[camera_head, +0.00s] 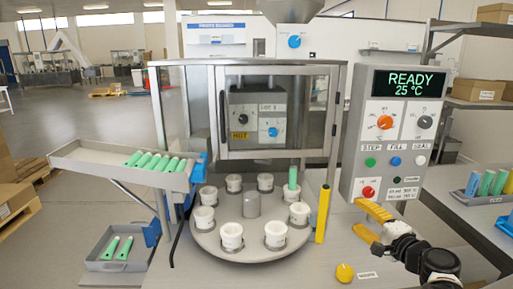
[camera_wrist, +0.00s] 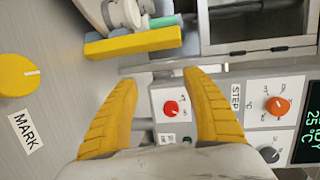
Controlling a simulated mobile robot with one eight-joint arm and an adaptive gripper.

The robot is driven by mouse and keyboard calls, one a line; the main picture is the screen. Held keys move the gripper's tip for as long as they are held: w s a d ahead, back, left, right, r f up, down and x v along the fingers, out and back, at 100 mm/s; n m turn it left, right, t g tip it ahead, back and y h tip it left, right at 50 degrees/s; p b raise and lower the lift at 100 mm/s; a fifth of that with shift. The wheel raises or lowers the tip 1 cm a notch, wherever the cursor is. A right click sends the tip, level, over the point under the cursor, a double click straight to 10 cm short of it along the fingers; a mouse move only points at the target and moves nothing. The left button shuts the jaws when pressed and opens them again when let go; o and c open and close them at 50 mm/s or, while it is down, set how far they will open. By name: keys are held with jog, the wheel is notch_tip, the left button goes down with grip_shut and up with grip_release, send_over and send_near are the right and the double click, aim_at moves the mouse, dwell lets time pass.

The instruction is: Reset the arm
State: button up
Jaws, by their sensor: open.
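My gripper (camera_head: 358,215) is at the right of the head view, above the grey worktop and in front of the control panel (camera_head: 356,160). Its two yellow fingers are apart with nothing between them. In the wrist view the open fingers (camera_wrist: 163,78) frame a red knob on the panel, which lies beyond them. My dark arm reaches in from the lower right of the head view. The panel display (camera_head: 409,83) reads READY 25 °C.
A turntable (camera_head: 250,246) carries several white cups and one green tube. A yellow post (camera_head: 323,214) stands left of my gripper. A yellow knob (camera_head: 345,272) sits on the worktop near the MARK label (camera_wrist: 26,132). A tray (camera_head: 90,151) holds green tubes at left.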

jog(key=s+a+n+g, duration=0.6)
jog(key=s+a+n, duration=0.2)
jog(key=s+a, duration=0.4)
jog(key=s+f+n+g+h, duration=0.2)
jog(key=s+n, duration=0.4)
jog(key=s, duration=0.8)
jog(key=shift+s+a+f+n+g+h, duration=0.3)
jog(key=shift+a+f+n+g+h, duration=0.15)
jog(key=shift+h, duration=0.55)
jog(key=shift+d, duration=0.1)
